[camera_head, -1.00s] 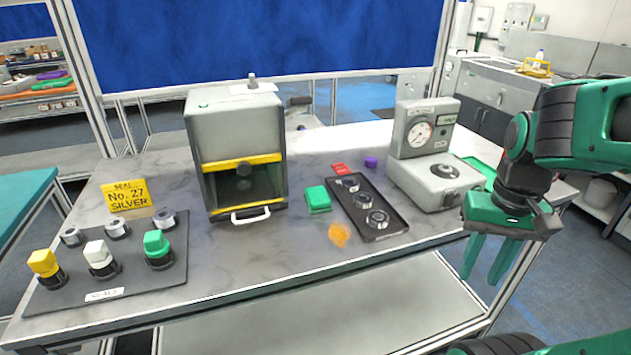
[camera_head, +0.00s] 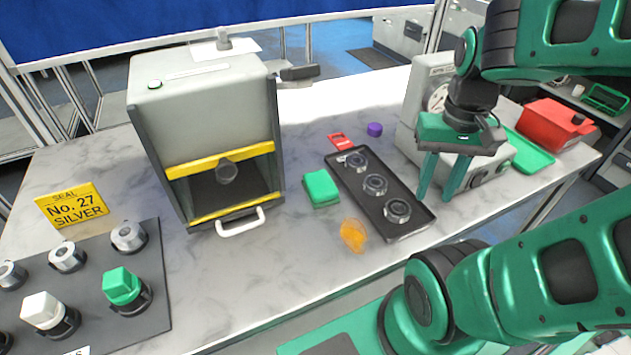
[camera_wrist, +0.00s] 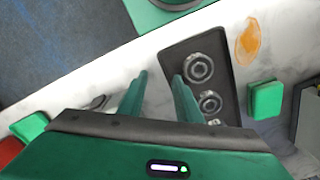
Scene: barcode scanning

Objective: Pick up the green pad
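The green pad (camera_head: 321,188) is a small green block lying on the grey marbled table (camera_head: 300,265), between the grey press and the black tray. It also shows at the right in the wrist view (camera_wrist: 266,99). My gripper (camera_head: 435,190) is open and empty, with its fingers pointing down to the right of the black tray, above the table. In the wrist view the gripper fingers (camera_wrist: 158,85) are apart with nothing between them, and the pad is off to their right.
The black tray (camera_head: 412,224) with several round metal parts lies between pad and gripper. A grey press (camera_head: 205,110) with yellow bars stands left of the pad. An orange patch (camera_head: 353,235) is in front. A purple piece (camera_head: 375,129) and red tag (camera_head: 341,141) lie behind.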

